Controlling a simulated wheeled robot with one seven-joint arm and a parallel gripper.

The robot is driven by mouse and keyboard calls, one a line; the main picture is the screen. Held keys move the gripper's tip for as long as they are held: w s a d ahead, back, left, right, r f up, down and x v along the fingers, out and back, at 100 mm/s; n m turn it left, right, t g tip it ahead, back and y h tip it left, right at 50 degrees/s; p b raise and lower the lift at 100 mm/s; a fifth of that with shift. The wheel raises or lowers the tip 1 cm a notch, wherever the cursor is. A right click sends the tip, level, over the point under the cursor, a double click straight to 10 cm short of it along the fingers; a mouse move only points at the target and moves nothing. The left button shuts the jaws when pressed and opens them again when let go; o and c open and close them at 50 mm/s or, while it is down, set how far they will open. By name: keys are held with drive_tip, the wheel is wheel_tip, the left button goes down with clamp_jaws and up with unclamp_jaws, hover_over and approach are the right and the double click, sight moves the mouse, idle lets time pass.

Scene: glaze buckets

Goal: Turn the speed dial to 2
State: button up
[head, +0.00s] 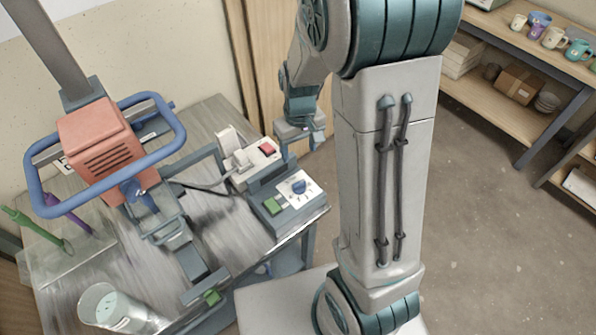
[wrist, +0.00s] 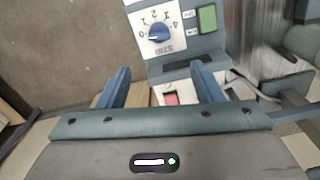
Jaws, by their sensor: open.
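The speed dial (head: 299,187) is a blue knob on a white numbered plate, at the front right of a grey control box (head: 270,205) on the table. In the wrist view the dial (wrist: 158,33) appears upside down with numbers around it, beyond my fingertips. The knob's long side seems to lie toward the left there; I cannot tell the exact number it marks. My gripper (wrist: 160,67) is open, its two blue fingers apart with nothing between them. In the head view my gripper (head: 308,137) hangs above and behind the dial, apart from it.
A green button (head: 274,206) sits beside the dial. A red switch (head: 267,149) is on the box behind. A red mixer motor (head: 101,150) with a blue ring handle stands at left. A clear cup (head: 110,308) and green and purple tools are on the table.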

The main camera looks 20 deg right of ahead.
sight(299, 183)
wheel_tip(299, 183, down, 14)
drive_tip(key=shift+w+f, duration=0.15)
drive_tip(key=shift+f, duration=0.05)
idle(0.5)
drive_tip(key=c, duration=1)
